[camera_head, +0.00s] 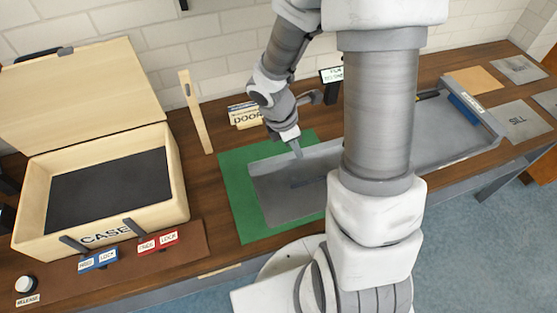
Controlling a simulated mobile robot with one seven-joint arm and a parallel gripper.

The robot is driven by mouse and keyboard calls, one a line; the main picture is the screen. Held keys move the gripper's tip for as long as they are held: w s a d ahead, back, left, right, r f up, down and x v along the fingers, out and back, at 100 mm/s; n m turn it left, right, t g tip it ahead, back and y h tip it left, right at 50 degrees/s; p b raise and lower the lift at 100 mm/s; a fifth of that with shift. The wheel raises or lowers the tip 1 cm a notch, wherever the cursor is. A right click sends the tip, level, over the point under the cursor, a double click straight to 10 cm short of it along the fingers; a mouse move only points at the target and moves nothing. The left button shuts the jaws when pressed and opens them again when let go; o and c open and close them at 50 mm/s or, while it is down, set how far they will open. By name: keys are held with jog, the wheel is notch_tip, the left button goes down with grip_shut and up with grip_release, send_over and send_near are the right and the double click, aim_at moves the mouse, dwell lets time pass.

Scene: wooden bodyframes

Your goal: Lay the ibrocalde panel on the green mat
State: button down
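The green mat (233,198) lies flat on the wooden bench, left of my arm. A grey panel (280,205) with a lighter strip along its far edge and a dark slot lies over much of the mat. Its right side is hidden behind my arm, and I see no name on it. My gripper (297,152) points down at the panel's far edge, with its tip at or just above the lighter strip. The fingers are too small to tell whether they are open or shut on the panel.
An open wooden case (178,190) with a dark lining stands at left, with blue (98,261) and red (158,243) lock labels before it. An upright wooden piece (196,115) stands behind. A grey tray (465,150) with a blue block (464,108) is right of my arm.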

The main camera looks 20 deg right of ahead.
jog(key=w+a+f, duration=0.1)
jog(key=w+f, duration=0.1)
jog(key=w, duration=0.1)
jog(key=w+a+f, duration=0.1)
jog(key=w+f, duration=0.1)
jog(key=w, duration=0.1)
jog(key=w+a+f, duration=0.1)
jog(key=w, duration=0.2)
jog(key=shift+a+f, duration=0.35)
jog(key=shift+f, duration=2.05)
jog(key=shift+f+b, duration=0.1)
jog(key=shift+b, duration=0.2)
jog(key=shift+f, duration=0.15)
jog(key=c, duration=1.1)
grip_release()
